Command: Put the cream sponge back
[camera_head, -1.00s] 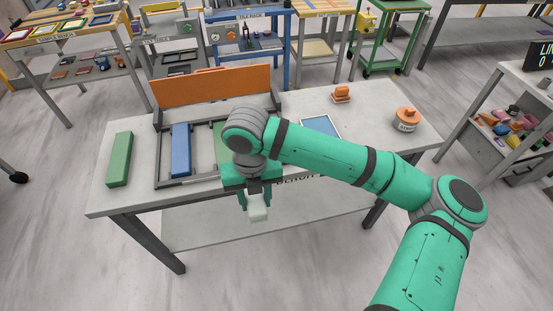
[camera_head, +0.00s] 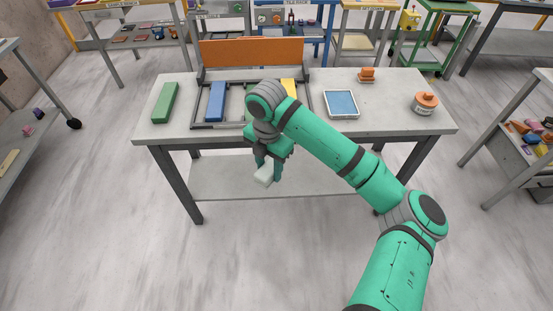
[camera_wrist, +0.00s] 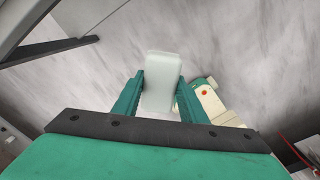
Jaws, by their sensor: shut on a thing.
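My gripper (camera_head: 266,168) is shut on the cream sponge (camera_head: 265,175), a small pale block. It hangs in the air in front of the near edge of the stone-topped bench (camera_head: 390,119), lower than the top. In the wrist view the sponge (camera_wrist: 161,82) sits between both fingers of my gripper (camera_wrist: 160,88), with grey floor behind it. A second sponge-like orange piece (camera_head: 366,75) stands at the back right of the bench, on a darker base.
A shelf (camera_head: 530,130) stands at right. The floor before the bench is clear.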

